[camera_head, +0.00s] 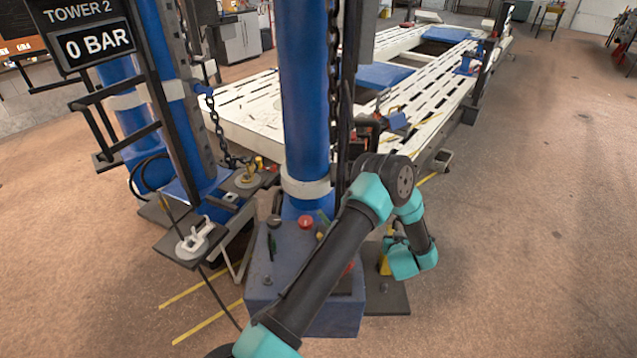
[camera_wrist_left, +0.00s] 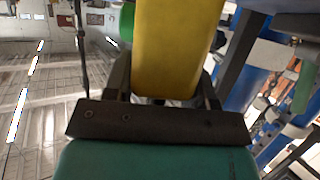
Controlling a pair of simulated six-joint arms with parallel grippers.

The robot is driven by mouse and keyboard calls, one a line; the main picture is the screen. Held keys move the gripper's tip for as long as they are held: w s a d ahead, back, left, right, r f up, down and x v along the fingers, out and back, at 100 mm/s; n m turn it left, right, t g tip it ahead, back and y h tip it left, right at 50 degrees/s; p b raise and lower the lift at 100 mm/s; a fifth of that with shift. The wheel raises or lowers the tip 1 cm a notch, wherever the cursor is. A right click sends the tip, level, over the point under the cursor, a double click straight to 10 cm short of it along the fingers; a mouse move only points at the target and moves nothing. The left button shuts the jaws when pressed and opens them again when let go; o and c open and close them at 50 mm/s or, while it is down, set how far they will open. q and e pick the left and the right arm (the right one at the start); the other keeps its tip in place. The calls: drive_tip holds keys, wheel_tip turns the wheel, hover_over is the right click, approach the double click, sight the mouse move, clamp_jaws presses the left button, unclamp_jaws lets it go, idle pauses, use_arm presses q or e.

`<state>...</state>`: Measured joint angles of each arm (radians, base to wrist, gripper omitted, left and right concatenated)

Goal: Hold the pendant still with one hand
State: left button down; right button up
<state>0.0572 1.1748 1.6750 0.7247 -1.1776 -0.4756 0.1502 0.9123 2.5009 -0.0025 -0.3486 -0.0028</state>
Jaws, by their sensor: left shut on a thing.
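A yellow block-shaped body, which looks like the pendant (camera_wrist_left: 178,45), fills the upper middle of the left wrist view, with a green part (camera_wrist_left: 127,22) at its left side. My left gripper (camera_wrist_left: 163,78) has its dark fingers on both sides of the yellow body and is shut on it. In the head view my left arm reaches up over the blue control box and bends down on its right side. A strip of yellow, likely the pendant (camera_head: 385,264), shows beside the teal wrist there; the fingers are mostly hidden. My right gripper is in neither view.
The blue control box (camera_head: 262,290) with a red button (camera_head: 305,222) stands under my arm. A blue tower post (camera_head: 303,100) with a hanging chain (camera_head: 215,120) rises behind it. A display (camera_head: 95,42) reads 0 BAR. A white slotted bench (camera_head: 425,85) lies beyond. Open floor is at right.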

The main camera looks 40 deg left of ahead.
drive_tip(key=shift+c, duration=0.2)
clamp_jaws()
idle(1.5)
